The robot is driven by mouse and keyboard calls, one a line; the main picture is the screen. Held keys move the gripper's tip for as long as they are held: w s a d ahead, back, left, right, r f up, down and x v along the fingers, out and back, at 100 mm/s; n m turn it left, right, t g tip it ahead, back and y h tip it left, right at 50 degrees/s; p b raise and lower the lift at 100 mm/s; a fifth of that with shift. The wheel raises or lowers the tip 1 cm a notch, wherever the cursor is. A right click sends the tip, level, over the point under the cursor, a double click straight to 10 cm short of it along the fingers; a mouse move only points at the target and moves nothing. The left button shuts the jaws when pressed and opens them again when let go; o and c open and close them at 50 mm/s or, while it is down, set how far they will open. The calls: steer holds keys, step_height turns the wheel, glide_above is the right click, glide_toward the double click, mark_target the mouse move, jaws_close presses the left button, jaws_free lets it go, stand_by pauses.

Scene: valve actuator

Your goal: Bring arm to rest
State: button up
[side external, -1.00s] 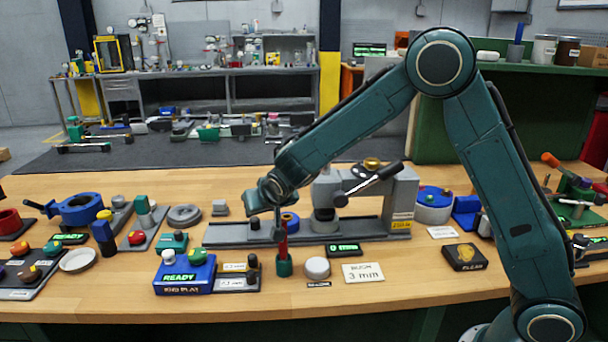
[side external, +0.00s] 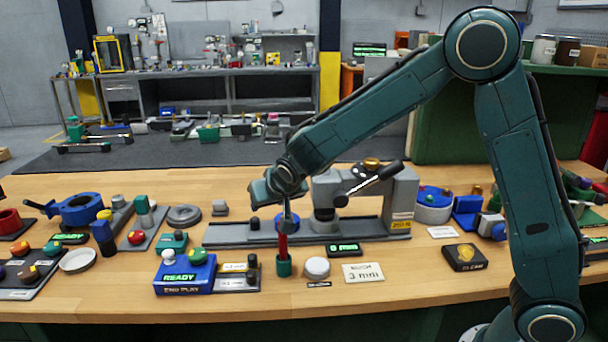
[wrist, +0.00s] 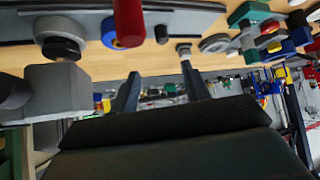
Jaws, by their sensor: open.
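The red handle (wrist: 128,22) shows at the top of the wrist view, apart from the fingers. In the side view the fingertips overlap the top of the tool, and whether they touch it is hard to tell.
A grey press fixture (side external: 365,205) on a rail stands just right of my gripper. A blue END PLAY box (side external: 184,272) reading READY sits to the left. A white round knob (side external: 317,267) and a 3 mm card (side external: 363,273) lie close by. Bare wood (side external: 340,300) runs along the front.

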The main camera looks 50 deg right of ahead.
steer(key=s+d+r+n+g+y, duration=0.1)
steer(key=s+d+r, duration=0.1)
steer(key=s+r, duration=0.45)
steer(key=s+d+r+y, duration=0.1)
steer(key=s+r, duration=0.2)
steer(key=s, duration=0.6)
steer(key=s+n+g+y, duration=0.1)
steer(key=s+n, duration=0.2)
steer(key=s, duration=1.6)
steer(key=shift+a+g, duration=0.15)
steer(key=shift+g, duration=0.15)
